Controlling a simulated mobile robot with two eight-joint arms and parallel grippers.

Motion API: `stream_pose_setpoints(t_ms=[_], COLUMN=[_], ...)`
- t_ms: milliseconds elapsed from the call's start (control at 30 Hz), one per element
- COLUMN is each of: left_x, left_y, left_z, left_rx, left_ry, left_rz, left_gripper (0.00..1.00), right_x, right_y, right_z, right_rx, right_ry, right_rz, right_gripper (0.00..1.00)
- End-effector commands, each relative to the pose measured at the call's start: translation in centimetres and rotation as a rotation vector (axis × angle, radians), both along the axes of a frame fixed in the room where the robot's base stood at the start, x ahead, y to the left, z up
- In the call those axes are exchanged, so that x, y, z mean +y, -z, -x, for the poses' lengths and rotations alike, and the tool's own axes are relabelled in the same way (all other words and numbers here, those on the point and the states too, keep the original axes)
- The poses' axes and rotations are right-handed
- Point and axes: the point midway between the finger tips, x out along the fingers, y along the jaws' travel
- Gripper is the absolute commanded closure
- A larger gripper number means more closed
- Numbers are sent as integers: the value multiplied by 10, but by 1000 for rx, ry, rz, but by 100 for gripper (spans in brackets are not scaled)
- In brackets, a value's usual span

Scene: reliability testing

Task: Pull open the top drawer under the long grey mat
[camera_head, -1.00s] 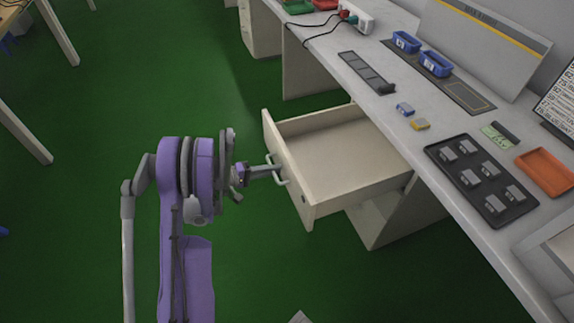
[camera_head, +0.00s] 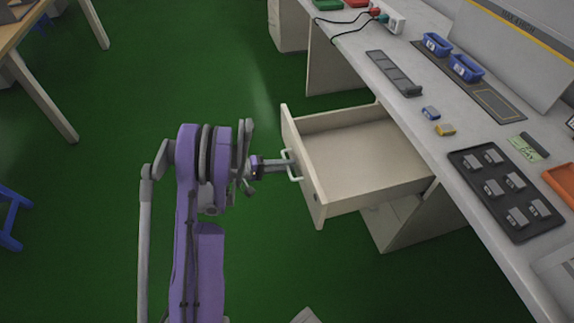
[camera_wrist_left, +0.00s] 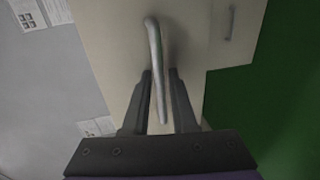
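The top drawer (camera_head: 365,165) under the desk is pulled well out, and its inside is empty. Its pale bar handle (camera_head: 292,165) is on the drawer front (camera_head: 302,170). My left gripper (camera_head: 286,165) is at this handle, the arm coming from the left. My right gripper is not in view.
The desk top (camera_head: 420,125) holds a black tray (camera_head: 510,190) with several grey parts, a dark divided strip (camera_head: 394,73), and small blue and yellow pieces. A lower handle (camera_wrist_left: 229,22) shows in the wrist view. The green floor (camera_head: 110,180) left of the drawer is clear.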

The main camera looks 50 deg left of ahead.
Motion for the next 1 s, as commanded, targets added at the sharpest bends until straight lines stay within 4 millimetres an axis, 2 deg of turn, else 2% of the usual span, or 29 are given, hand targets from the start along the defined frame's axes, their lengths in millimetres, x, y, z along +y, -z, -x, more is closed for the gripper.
stream_pose_setpoints(t_ms=[167,400,533,700,1000], left_x=[11,29,36,40,40], left_y=[-6,-16,-19,-21,-21], left_z=[23,68,85,95,96], left_rx=[0,0,0,0,0], left_ry=[-5,-5,-3,-1,0], left_rz=[-1,-1,-1,0,0], left_gripper=[75,75,75,75,75], right_x=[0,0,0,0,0], right_y=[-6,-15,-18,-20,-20], right_z=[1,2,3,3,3], right_rx=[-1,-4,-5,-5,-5], right_ry=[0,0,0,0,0], right_rz=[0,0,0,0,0], right_gripper=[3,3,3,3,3])
